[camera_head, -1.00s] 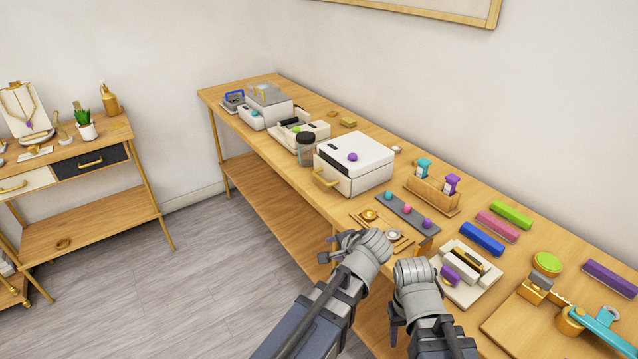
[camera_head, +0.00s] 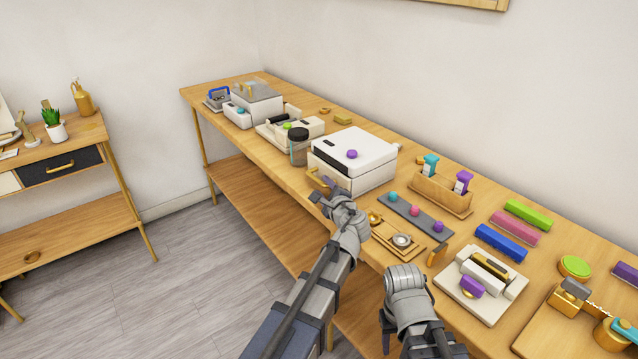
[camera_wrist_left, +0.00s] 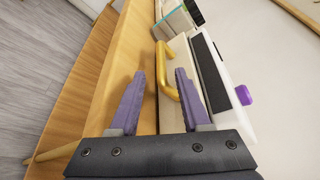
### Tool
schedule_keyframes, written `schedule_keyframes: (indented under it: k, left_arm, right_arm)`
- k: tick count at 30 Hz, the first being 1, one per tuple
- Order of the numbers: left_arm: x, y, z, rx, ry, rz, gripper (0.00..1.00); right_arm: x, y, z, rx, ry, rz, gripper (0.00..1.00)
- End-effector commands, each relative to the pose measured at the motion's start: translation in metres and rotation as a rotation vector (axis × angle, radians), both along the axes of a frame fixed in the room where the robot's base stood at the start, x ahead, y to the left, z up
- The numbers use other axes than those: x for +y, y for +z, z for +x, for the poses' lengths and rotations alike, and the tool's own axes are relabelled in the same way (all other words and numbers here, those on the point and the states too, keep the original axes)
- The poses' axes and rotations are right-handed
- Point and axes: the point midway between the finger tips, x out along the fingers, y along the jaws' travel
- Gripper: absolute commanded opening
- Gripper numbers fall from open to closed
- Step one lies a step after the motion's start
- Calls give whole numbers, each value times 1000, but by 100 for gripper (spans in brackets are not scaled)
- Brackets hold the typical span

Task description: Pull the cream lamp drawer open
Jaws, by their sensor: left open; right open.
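The cream lamp is a white box (camera_head: 352,165) with a purple knob on top, on the long wooden table. A gold handle (camera_head: 318,178) is on its front drawer, which looks closed. My left gripper (camera_head: 325,191) is at the drawer front, close to the handle. In the left wrist view my left gripper (camera_wrist_left: 160,82) is open, its purple fingers apart, with the gold handle (camera_wrist_left: 165,75) showing in the gap. I cannot tell whether the fingers touch it. My right gripper (camera_head: 388,332) is open and empty near the table's front edge, its fingers partly hidden.
A dark-lidded jar (camera_head: 299,147) stands left of the box. A wooden tray with gold pieces (camera_head: 398,239) and a grey strip with coloured balls (camera_head: 417,214) lie to the right. The space in front of the table edge is free.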

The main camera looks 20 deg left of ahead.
Motion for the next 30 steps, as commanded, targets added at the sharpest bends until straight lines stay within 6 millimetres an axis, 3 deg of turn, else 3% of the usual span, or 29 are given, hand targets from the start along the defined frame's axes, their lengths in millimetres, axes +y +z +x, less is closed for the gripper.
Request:
schedule_keyframes:
  k: [9,18,30]
  left_arm:
    - [24,-11,39,-1,2,-2,47]
    - [27,-11,41,0,1,-1,47]
    - [27,-11,41,0,0,-2,2]
  right_arm:
    - [0,-11,0,0,0,0,50]
    - [0,-11,0,0,0,0,50]
    - [0,-11,0,0,0,0,50]
